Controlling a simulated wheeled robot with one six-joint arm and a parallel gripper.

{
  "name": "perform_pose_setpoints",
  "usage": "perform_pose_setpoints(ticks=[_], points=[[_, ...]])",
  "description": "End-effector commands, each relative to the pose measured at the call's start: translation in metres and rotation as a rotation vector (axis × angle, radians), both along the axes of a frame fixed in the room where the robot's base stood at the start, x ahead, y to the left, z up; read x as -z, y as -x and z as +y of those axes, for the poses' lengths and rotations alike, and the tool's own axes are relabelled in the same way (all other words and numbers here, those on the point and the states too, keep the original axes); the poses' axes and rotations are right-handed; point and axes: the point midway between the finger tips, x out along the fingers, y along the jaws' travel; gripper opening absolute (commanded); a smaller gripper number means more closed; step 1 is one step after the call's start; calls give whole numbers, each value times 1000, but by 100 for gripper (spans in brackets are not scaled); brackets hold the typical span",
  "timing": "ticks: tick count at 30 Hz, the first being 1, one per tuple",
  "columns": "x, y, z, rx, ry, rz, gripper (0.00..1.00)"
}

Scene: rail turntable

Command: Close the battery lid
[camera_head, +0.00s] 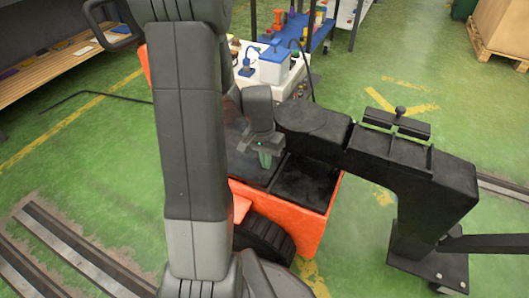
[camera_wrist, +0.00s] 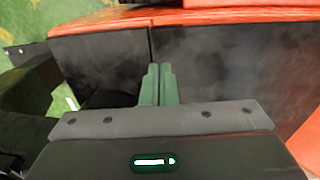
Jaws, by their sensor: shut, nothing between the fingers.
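An orange vehicle (camera_head: 294,229) with dark top panels stands in the middle of the head view. One dark panel (camera_head: 306,183) lies at its right end, beside a second one (camera_head: 246,166) further left. I cannot tell which is the battery lid, nor whether it is fully down. My gripper (camera_head: 265,161), with green fingers, is above the panels near the seam between them. In the wrist view my gripper (camera_wrist: 158,69) is shut and empty, its tips beside the seam between a left panel (camera_wrist: 92,62) and a right panel (camera_wrist: 225,62). Contact is unclear.
A white bench (camera_head: 283,78) with a blue box stands behind the vehicle, near a blue cart (camera_head: 321,38). A wooden shelf (camera_head: 50,75) is at upper left. Floor rails (camera_head: 72,252) run at lower left.

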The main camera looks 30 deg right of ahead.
Motion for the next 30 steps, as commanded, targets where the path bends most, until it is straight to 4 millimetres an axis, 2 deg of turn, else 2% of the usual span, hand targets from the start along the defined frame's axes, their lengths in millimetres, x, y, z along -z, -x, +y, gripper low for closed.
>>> perform_pose_setpoints(ticks=[1,6,11,22,30], points=[[14,1,-1,0,-1,2,0],[35,3,-2,0,-1,1,0],[42,3,-2,0,0,0,0],[43,3,-3,0,-2,-2,0],[73,8,-6,4,-61,-68,0]])
